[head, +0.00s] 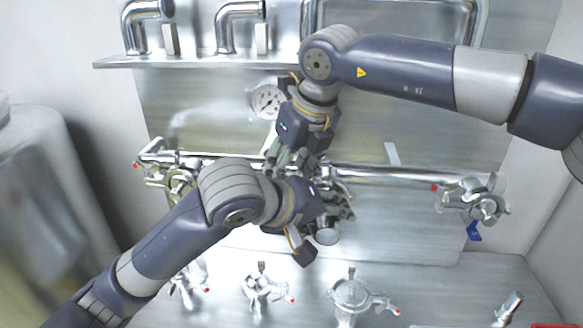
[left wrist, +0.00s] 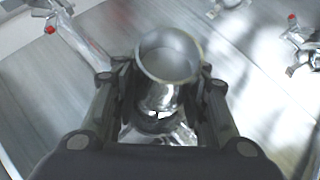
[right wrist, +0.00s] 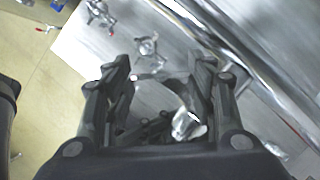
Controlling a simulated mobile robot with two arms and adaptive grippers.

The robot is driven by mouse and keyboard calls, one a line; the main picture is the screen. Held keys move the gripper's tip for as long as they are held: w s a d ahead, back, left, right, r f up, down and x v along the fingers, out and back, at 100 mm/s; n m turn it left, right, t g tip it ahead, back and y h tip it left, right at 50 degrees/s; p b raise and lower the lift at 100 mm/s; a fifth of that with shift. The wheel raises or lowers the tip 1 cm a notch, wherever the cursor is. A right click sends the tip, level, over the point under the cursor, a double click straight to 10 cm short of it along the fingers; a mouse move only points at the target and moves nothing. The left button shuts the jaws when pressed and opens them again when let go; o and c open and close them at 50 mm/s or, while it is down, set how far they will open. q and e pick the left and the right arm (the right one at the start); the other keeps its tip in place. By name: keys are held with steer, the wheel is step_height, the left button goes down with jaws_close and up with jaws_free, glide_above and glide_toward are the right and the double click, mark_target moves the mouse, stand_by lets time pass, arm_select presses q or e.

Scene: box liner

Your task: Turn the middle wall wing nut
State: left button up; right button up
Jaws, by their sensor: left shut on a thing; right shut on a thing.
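The middle wall clamp (head: 330,186) sits on the wall pipe in the centre of the head view, mostly hidden behind my arms. My left gripper (head: 335,212) is shut on a shiny metal pipe stub (head: 326,236) with a round open end. In the left wrist view this pipe stub (left wrist: 168,62) stands between the fingers. My right gripper (head: 278,163) points down beside it, to the left. In the right wrist view its fingers (right wrist: 160,85) are around a silver metal part (right wrist: 188,124), apparently the middle wall wing nut, whose shape is partly hidden.
Another clamp with a wing nut (head: 478,203) hangs at the right of the wall and one (head: 175,180) at the left. Several clamps, such as this one (head: 352,296), stand on the floor plate below. A gauge (head: 267,101) is on the wall behind my right gripper.

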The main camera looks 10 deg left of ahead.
arm_select(q)
steer(key=shift+w+a+f, duration=0.1)
steer(key=shift+w+a, duration=0.05)
steer(key=shift+a, duration=0.05)
arm_select(e)
steer(key=shift+o, duration=0.2)
steer(key=m, duration=0.1)
steer(key=m+h, duration=0.1)
steer(key=m, duration=0.1)
steer(key=shift+a+f+m+t, duration=0.2)
steer(key=shift+m+t, duration=0.1)
steer(key=shift+t, duration=0.1)
steer(key=m+h, duration=0.1)
steer(key=m, duration=0.2)
steer(key=shift+s, duration=0.15)
steer(key=shift+m+h, duration=0.4)
steer(key=shift+m, duration=0.4)
steer(key=shift+c, duration=0.2)
steer(key=o, duration=1.1)
arm_select(q)
steer(key=shift+d, duration=0.1)
arm_select(e)
steer(key=shift+r, duration=0.1)
